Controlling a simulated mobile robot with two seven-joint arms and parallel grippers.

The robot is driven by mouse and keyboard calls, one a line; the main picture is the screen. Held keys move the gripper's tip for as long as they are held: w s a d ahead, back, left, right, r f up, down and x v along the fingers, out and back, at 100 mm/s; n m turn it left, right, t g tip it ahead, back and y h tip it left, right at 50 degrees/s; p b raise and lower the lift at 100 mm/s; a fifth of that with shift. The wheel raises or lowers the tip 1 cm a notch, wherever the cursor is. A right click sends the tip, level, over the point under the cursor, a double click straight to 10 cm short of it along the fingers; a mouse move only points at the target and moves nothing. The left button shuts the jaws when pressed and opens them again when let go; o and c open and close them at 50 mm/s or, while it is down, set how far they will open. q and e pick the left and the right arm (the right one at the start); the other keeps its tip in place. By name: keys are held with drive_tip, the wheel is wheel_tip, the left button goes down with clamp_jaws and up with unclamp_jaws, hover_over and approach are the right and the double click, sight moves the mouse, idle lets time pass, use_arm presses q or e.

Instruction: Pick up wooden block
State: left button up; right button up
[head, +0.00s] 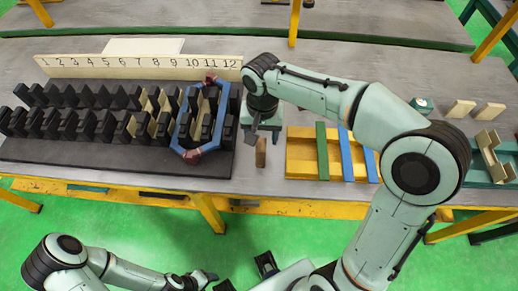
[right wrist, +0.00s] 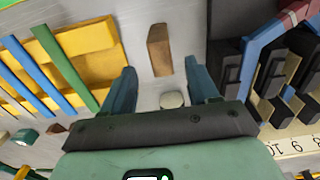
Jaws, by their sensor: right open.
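The wooden block (head: 261,152) is a small brown upright-looking piece on the grey table near its front edge. In the right wrist view the wooden block (right wrist: 159,50) lies ahead of the fingertips, roughly midway between their lines. My right gripper (head: 262,134) is open and empty, just behind the block in the head view. Its two blue-grey fingers (right wrist: 160,76) are apart and do not touch the block. My left arm is low at the bottom left, and its gripper (head: 205,279) is small and dark, so its jaws are unclear.
A black slotted rack (head: 100,156) with a blue coil frame (head: 219,130) stands left of the block. A yellow tray (head: 300,150) with green and blue strips lies to the right. A numbered board (head: 120,66) stands behind the rack. A pale round piece (right wrist: 172,100) shows between my right fingers.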

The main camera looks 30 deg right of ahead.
sight(261, 153)
wheel_tip(261, 153, down, 9)
drive_tip(key=shift+a+f+b, duration=0.1)
drive_tip(key=shift+b, duration=0.25)
clamp_jaws()
